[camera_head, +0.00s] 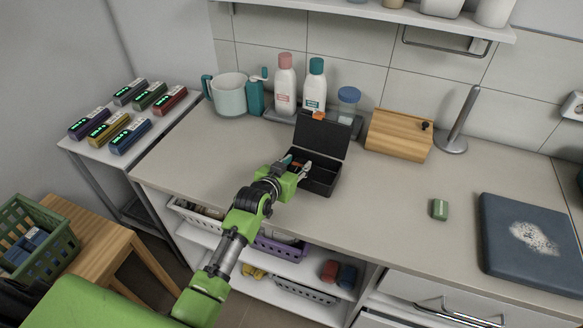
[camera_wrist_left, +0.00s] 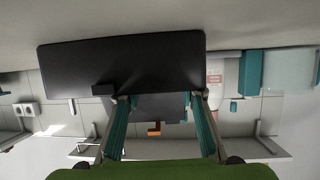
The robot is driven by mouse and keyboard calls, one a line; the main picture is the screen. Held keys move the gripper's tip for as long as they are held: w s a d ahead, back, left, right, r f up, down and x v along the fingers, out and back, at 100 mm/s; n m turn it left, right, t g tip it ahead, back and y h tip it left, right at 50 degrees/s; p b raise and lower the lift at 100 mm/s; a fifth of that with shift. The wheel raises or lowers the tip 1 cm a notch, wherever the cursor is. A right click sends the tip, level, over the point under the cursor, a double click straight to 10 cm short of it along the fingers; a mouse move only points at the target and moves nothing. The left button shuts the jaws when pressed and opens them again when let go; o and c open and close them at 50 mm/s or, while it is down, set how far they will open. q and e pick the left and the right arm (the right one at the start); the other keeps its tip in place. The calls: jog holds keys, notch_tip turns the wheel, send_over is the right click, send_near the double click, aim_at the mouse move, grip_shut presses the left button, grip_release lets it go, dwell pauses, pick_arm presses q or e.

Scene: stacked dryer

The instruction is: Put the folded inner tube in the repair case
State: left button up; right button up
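The black repair case (camera_head: 322,136) stands open on the counter, its lid raised at the back with an orange latch (camera_head: 318,115) on top. Its dark body and lid (camera_wrist_left: 160,108) also show in the left wrist view, upside down. My left gripper (camera_head: 297,167) is at the case's left front, over or beside its rim. Its teal fingers (camera_wrist_left: 162,128) are apart, with nothing visibly held. The gripper hides part of the case's inside. I cannot clearly make out an inner tube; a small green block (camera_head: 439,209) lies on the counter to the right. My right gripper is not in view.
Behind the case stand bottles (camera_head: 285,84), a mug (camera_head: 229,94) and a lidded jar (camera_head: 347,104). A wooden box (camera_head: 398,135), an upright metal holder (camera_head: 461,122) and a dark blue board (camera_head: 529,243) are to the right. The counter's middle right is mostly clear.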

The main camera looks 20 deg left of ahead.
pick_arm(q)
jog(key=shift+r, duration=0.75)
jog(key=b+v, duration=0.1)
jog(key=v, duration=1)
jog(key=shift+s, duration=0.45)
